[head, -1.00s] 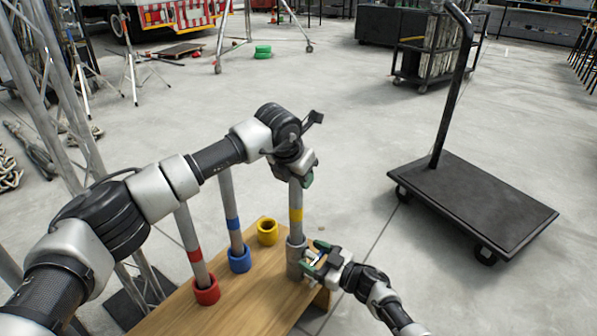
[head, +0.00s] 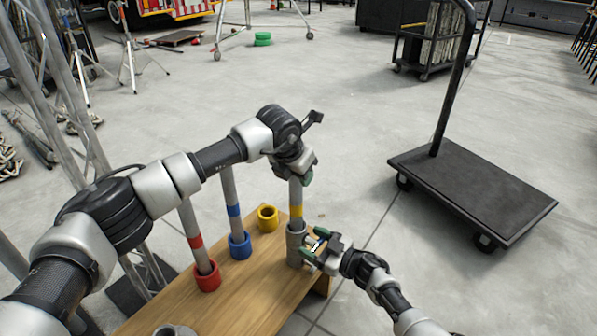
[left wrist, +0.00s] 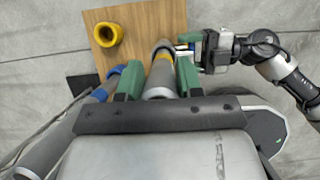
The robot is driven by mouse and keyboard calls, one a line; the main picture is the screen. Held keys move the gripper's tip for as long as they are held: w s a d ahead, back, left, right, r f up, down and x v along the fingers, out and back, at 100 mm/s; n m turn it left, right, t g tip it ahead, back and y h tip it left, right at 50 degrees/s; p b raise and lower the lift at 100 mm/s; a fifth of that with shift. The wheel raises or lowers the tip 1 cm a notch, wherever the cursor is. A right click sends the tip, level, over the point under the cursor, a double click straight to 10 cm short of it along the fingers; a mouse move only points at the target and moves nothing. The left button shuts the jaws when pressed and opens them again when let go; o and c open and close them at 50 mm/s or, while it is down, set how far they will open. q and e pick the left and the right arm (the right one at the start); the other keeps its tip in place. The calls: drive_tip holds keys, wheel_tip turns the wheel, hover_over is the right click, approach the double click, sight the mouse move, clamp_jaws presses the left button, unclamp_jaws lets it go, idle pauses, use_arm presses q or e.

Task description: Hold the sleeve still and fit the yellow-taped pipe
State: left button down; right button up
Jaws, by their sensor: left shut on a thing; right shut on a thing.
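The yellow-taped pipe (head: 296,195) is grey with a yellow band near its lower end. It stands about upright over the grey sleeve (head: 295,252) at the bench's right end. My left gripper (head: 304,178) is shut on the pipe above the band. In the left wrist view the pipe (left wrist: 159,82) lies between its green fingers. My right gripper (head: 314,246) is shut on the sleeve from the right. The pipe's lower end is at the sleeve's mouth; I cannot tell how deep it is.
On the wooden bench (head: 238,300), red (head: 207,278) and blue (head: 240,247) sockets hold matching taped pipes. A yellow socket (head: 267,219) stands empty. A grey ring (head: 175,330) shows at the bottom edge. A black cart (head: 470,200) stands right; open floor lies behind.

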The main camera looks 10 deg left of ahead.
use_arm(q)
drive_tip(key=shift+f, duration=0.2)
idle(0.4)
drive_tip(key=c, duration=0.7)
unclamp_jaws()
drive_tip(key=shift+o, duration=0.2)
drive_tip(key=v, duration=1.2)
use_arm(e)
drive_tip(key=o, duration=1.4)
drive_tip(key=shift+c, duration=0.2)
drive_tip(key=shift+d, duration=0.15)
